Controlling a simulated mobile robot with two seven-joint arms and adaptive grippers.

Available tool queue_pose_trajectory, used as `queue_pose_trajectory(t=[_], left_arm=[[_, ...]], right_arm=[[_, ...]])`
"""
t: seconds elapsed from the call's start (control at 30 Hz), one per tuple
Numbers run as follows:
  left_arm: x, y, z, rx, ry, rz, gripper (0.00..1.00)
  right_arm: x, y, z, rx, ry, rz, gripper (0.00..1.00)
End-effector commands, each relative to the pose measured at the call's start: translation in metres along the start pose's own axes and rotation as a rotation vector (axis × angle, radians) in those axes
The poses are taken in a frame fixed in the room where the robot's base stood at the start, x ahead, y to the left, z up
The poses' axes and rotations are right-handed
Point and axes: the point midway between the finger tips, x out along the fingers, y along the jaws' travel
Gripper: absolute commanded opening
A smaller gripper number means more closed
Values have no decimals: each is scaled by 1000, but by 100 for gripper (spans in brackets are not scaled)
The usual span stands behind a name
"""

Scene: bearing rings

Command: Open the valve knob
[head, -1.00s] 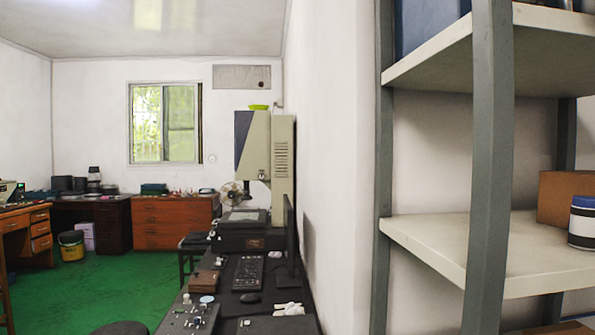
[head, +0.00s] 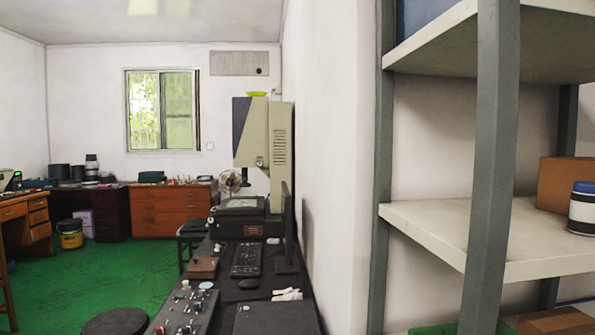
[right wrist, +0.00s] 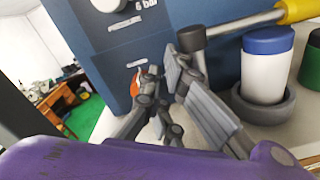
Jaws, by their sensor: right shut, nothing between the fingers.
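In the right wrist view a blue panel (right wrist: 110,45) carries a "6 bar" label and a pale round fitting (right wrist: 107,4) at its top edge. A small orange part (right wrist: 135,84), which may be the valve knob, shows low on the panel, partly hidden by a finger. My right gripper (right wrist: 163,76) is shut and empty, its fingers in front of the panel and close to the orange part. I cannot tell whether they touch it. In the head view neither gripper shows; a blue surface (head: 424,14) shows on the upper shelf.
A hammer-like tool with a dark head (right wrist: 191,39) and yellow handle (right wrist: 298,10) is right of the gripper. A blue-lidded white jar (right wrist: 265,75) stands in a dark ring near it. The shelf rack (head: 490,160) stands right of a white wall; green floor (head: 120,275) is open at left.

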Motion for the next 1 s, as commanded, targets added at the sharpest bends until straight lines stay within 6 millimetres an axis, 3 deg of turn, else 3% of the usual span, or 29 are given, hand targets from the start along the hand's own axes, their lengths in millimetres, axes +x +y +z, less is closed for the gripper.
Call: queue_pose_trajectory(t=[0.3,0.53,0.83,1.0], left_arm=[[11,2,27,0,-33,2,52],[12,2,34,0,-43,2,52],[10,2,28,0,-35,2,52],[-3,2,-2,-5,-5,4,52]], right_arm=[[-41,1,3,1,-13,6,0],[-52,1,2,0,-8,3,0],[-49,2,1,-14,-1,1,0],[-35,12,-8,-121,30,-9,0]])
